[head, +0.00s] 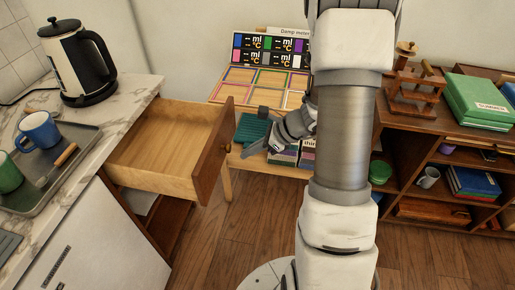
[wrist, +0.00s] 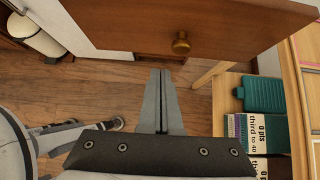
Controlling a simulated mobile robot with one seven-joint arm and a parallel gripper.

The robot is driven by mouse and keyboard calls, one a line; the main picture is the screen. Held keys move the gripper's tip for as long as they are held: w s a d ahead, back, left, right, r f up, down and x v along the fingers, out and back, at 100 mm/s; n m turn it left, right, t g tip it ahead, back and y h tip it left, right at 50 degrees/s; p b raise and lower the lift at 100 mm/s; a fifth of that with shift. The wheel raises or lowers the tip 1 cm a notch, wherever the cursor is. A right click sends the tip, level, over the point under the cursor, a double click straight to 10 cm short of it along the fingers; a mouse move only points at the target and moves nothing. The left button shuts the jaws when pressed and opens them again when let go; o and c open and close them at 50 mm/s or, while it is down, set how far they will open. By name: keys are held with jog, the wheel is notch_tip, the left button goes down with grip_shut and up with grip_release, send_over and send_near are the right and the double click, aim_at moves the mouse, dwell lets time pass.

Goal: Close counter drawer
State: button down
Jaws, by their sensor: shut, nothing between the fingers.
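The counter drawer (head: 165,148) stands pulled out and empty from under the marble counter at the left in the head view. Its wooden front (head: 213,152) faces right, toward my arm. In the wrist view the drawer front (wrist: 190,25) spans the top, with a round brass knob (wrist: 181,43). My gripper (wrist: 160,75) is shut and empty, its fingertips a little below the knob in the picture and apparently apart from the drawer front. In the head view my gripper is to the right of the drawer front, partly hidden by my arm.
The marble counter (head: 128,88) holds a kettle (head: 77,62) and a tray (head: 75,160) with mugs. A low wooden table (head: 232,92) with books and a teal box (wrist: 263,94) stands beyond the drawer. A shelf unit (head: 442,150) is at the right. Wooden floor (head: 220,245) is clear in front.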

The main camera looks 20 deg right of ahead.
aim_at(218, 159)
jog(key=w+a, duration=0.1)
jog(key=w+a+f, duration=0.1)
jog(key=w+a+f+b, duration=0.1)
jog(key=a, duration=0.1)
jog(key=shift+a+f, duration=0.1)
jog(key=shift+f, duration=0.15)
jog(key=shift+w+a, duration=0.4)
jog(key=shift+a, duration=0.1)
jog(key=shift+r, duration=0.1)
jog(key=w+a+p, duration=0.1)
jog(key=w+a, duration=0.4)
jog(key=a, duration=0.2)
jog(key=w+a+p, duration=0.2)
jog(key=w+a, duration=0.4)
jog(key=a, duration=0.2)
jog(key=w+a+p, duration=0.1)
jog(key=w+a, duration=0.5)
jog(key=a, duration=0.2)
jog(key=shift+a+p, duration=0.25)
jog(key=shift+p, duration=0.05)
jog(key=shift+a+r, duration=0.1)
jog(key=shift+w, duration=0.1)
